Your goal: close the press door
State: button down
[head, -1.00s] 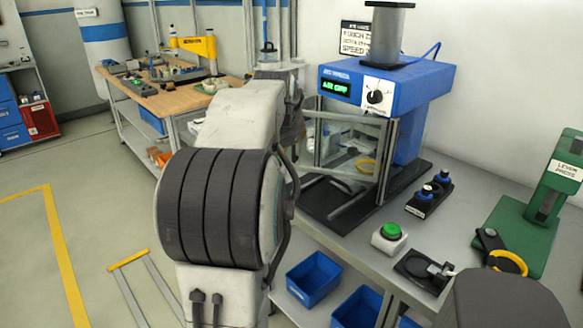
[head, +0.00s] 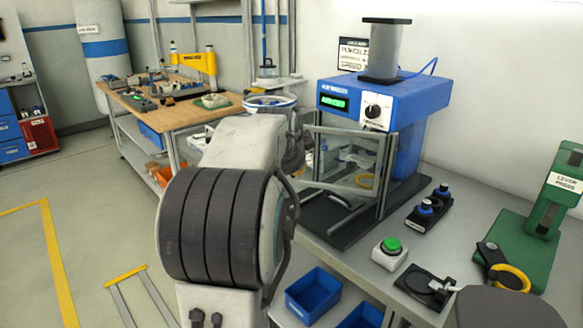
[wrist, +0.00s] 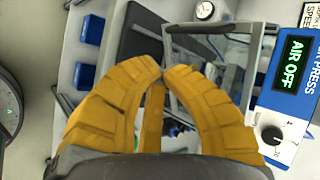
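The blue press (head: 385,95) stands on the bench with its display lit; in the wrist view it reads AIR OFF (wrist: 291,62). Its door is a clear panel in a grey frame (head: 345,160), standing at an angle out from the press front, so it is ajar. The door frame also shows in the wrist view (wrist: 250,75), just beyond and right of my fingers. My gripper (wrist: 161,72) has its yellow fingertips together, with nothing clearly between them. The fingertips overlap the door's near edge in the picture; I cannot tell whether they touch it. In the head view my arm hides the gripper.
A green button box (head: 390,252), a block with blue knobs (head: 428,207) and a green lever press (head: 540,220) stand right of the press. Blue bins (head: 313,295) sit below the bench. A wooden workbench (head: 175,105) stands behind left. The floor at left is open.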

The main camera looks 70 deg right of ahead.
jog(key=w+d+f+p, duration=0.1)
jog(key=w+d+f, duration=0.1)
jog(key=d+f, duration=0.3)
jog(key=shift+d, duration=2)
